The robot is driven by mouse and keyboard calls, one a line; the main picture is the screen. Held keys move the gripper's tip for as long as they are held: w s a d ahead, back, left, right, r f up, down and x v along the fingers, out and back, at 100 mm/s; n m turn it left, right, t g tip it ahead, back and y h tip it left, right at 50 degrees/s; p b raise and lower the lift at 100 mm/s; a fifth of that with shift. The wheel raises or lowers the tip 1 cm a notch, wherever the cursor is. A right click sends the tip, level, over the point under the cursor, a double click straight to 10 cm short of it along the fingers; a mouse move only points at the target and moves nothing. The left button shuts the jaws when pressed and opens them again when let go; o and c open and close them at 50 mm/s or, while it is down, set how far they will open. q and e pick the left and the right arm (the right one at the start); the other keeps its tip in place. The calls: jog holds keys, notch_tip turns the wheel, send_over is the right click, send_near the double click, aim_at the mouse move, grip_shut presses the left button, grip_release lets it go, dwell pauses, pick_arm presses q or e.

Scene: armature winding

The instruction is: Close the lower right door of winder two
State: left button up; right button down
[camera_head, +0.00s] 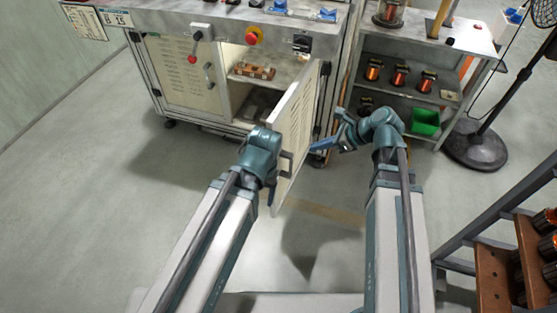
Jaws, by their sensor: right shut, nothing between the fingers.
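The lower right door (299,120) of the winder cabinet (180,25) stands wide open, swung out toward me from its hinge side at the right of the opening. A dark handle (287,163) shows near its free edge. My right gripper (318,146) is shut and empty, just to the right of the door's outer face; I cannot tell whether it touches.
The left door (185,72) is closed. A shelf unit with copper spools (399,76) and a green bin (426,121) stands at the right. A fan stand base (475,146) and a brown rack (497,275) are farther right. Floor at the left is clear.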

jog(key=a+r+b+x, duration=0.2)
jog(key=b+x, duration=0.5)
jog(key=x, duration=0.6)
jog(key=shift+w, duration=0.4)
jog(key=shift+d, duration=0.1)
